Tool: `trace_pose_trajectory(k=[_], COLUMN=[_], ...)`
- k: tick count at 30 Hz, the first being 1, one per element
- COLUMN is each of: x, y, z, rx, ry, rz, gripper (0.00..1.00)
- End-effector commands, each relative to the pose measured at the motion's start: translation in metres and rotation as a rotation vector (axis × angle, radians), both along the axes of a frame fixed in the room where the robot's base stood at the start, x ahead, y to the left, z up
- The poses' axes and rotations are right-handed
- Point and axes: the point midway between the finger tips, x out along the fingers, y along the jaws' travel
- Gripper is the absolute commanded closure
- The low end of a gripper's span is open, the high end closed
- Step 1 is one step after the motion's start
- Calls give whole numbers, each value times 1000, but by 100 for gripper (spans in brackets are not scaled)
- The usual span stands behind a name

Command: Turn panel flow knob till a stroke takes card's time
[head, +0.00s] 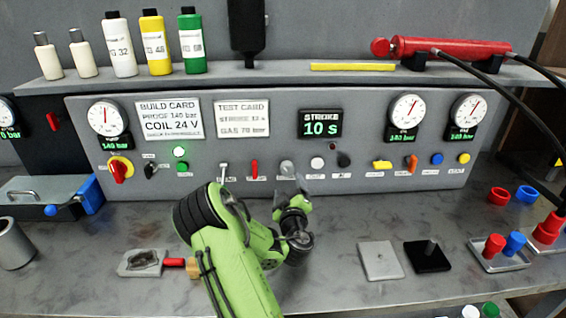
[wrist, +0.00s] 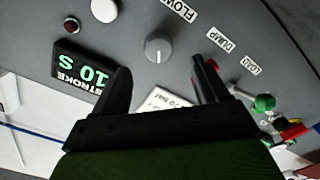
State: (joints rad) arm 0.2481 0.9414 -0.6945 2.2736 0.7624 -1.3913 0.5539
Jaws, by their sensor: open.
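The flow knob (wrist: 158,48) is a round grey knob with a white pointer line, beside the FLOW label in the wrist view. It also shows in the head view (head: 287,167) on the grey panel. My gripper (wrist: 162,70) is open, its two dark fingers apart on either side of the knob in the picture. I cannot tell whether they reach around it; no contact shows. The stroke display (head: 320,124) reads 10 s, also in the wrist view (wrist: 84,74). The test card (head: 242,119) gives a stroke time that looks like 14 s, in small print.
A red switch (head: 254,168) sits left of the knob and a white button (head: 317,163) right of it. Gauges (head: 407,112) stand at the panel's right. A grey plate (head: 380,261) and black block (head: 428,255) lie on the bench, with free room around them.

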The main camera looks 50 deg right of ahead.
Motion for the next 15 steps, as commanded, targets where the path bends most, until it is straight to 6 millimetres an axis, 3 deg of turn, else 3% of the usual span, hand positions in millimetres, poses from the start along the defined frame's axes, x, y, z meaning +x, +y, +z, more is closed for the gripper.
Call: trace_pose_trajectory(k=[1,15], x=[6,62], y=[-7,-70], z=[8,4], rx=[-2,0], ry=[4,-2], rz=[0,0], gripper=[26,26])
